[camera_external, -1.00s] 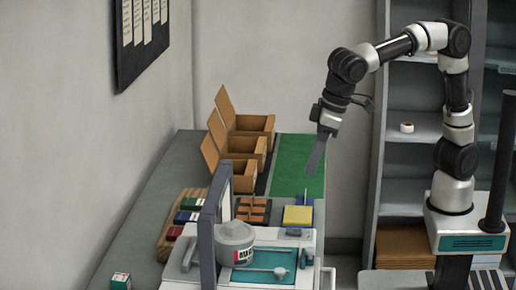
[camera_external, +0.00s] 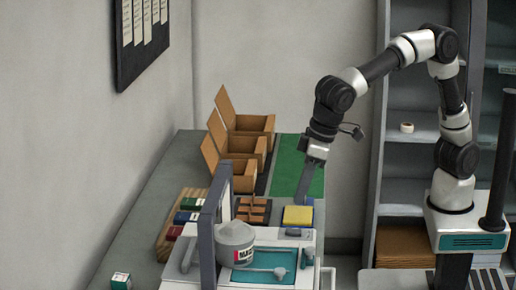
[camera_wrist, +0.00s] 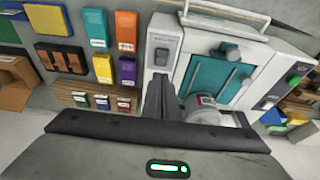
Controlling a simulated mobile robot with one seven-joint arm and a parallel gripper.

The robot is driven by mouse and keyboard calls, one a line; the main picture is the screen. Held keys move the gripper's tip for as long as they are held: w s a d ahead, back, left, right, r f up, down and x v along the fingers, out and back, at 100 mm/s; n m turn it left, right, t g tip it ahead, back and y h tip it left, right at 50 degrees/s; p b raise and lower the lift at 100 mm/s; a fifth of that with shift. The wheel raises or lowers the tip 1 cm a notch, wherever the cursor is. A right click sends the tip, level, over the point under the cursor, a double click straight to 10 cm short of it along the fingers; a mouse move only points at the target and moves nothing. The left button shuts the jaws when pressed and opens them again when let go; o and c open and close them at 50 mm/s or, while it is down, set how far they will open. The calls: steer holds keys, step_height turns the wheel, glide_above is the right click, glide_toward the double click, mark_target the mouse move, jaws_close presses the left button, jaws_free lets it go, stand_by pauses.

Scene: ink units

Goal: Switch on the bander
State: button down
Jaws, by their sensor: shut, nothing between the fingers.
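The bander is a white machine (camera_external: 180,279) with a teal top plate (camera_external: 290,257), a dark arch (camera_external: 207,240) and a round grey drum (camera_external: 236,240). In the wrist view its white body (camera_wrist: 262,52) lies right of the middle, with a green button (camera_wrist: 294,80) on its right side. A grey box with a small switch (camera_wrist: 166,45) sits at its left corner; this box (camera_external: 298,232) shows small in the external view. In the wrist view my gripper (camera_wrist: 157,88) appears just below the switch box.
A yellow block (camera_external: 298,215) and a wooden divided tray (camera_external: 254,209) lie behind the bander. Coloured boxes (camera_external: 182,217) stand on a wooden rack at left. Open cardboard bins (camera_external: 245,142) and a green mat (camera_external: 290,165) are farther back. A shelf (camera_external: 400,165) stands at right.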

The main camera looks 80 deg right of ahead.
mark_target(293, 231)
steer(key=x, duration=0.7)
steer(key=shift+w+f, duration=0.1)
steer(key=shift+f, duration=0.25)
steer(key=shift+w+r+p, duration=0.15)
steer(key=shift+p, duration=0.45)
steer(key=shift+f+g, duration=0.3)
steer(key=shift+f, duration=0.05)
steer(key=shift+s+b, duration=0.2)
steer(key=shift+b, duration=0.15)
steer(key=shift+s+r, duration=0.15)
steer(key=shift+s, duration=0.5)
